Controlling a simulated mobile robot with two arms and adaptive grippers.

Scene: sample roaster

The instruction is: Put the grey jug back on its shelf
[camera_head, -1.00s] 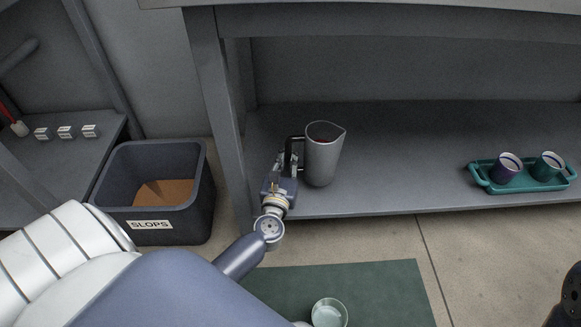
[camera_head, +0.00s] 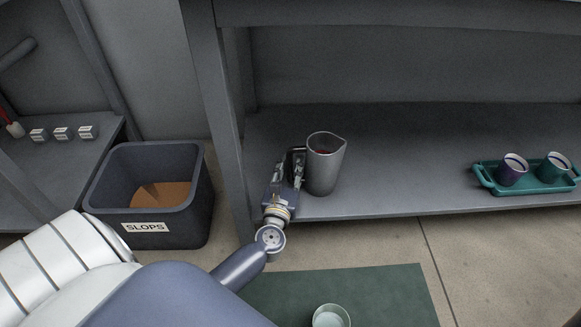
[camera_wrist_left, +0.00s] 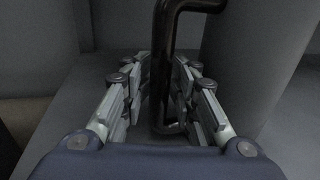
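The grey jug (camera_head: 326,172) stands upright at the front left of the shelf (camera_head: 415,170), with dark red contents inside. It looks to be on the shelf board or just above it; I cannot tell which. Its black handle (camera_wrist_left: 163,60) points left, towards my gripper. My left gripper (camera_head: 295,165) has the handle between its fingers and looks shut on it; the fingers lie along both sides of the handle in the left wrist view (camera_wrist_left: 163,85). The jug's wall (camera_wrist_left: 245,60) fills the right of that view. My right gripper is not in view.
A teal tray (camera_head: 515,191) with two cups stands on the shelf's right. A shelf post (camera_head: 217,110) rises left of the jug. A dark SLOPS bin (camera_head: 185,225) is on the floor at left. A glass (camera_head: 331,316) is at a green mat (camera_head: 385,295). The shelf's middle is clear.

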